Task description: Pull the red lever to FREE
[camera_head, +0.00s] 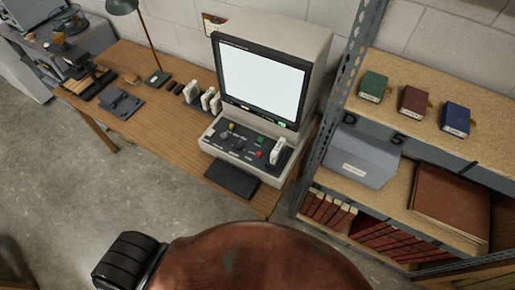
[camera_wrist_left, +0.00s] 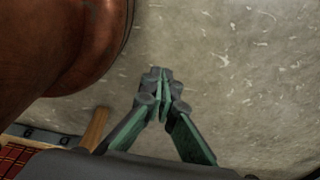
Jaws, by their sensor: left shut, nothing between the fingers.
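The desk reader (camera_head: 262,85) is a beige machine with a big, pale lit screen, standing at the right end of a wooden desk. Its dark control panel (camera_head: 237,143) carries several knobs and buttons. A small red control (camera_head: 259,154) sits on the right part of the panel; it is too small to tell whether it is the lever or how it is set. The FREE mark cannot be read. My left gripper (camera_wrist_left: 161,98) has green and grey fingers, shut and empty over the concrete floor in the left wrist view. Neither gripper shows in the head view.
A white upright piece (camera_head: 278,150) stands at the panel's right edge. A dark pad (camera_head: 232,180) lies before the reader. A metal shelf (camera_head: 345,100) with boxes and books stands close on the right. A lamp (camera_head: 123,6) and small items occupy the desk's left.

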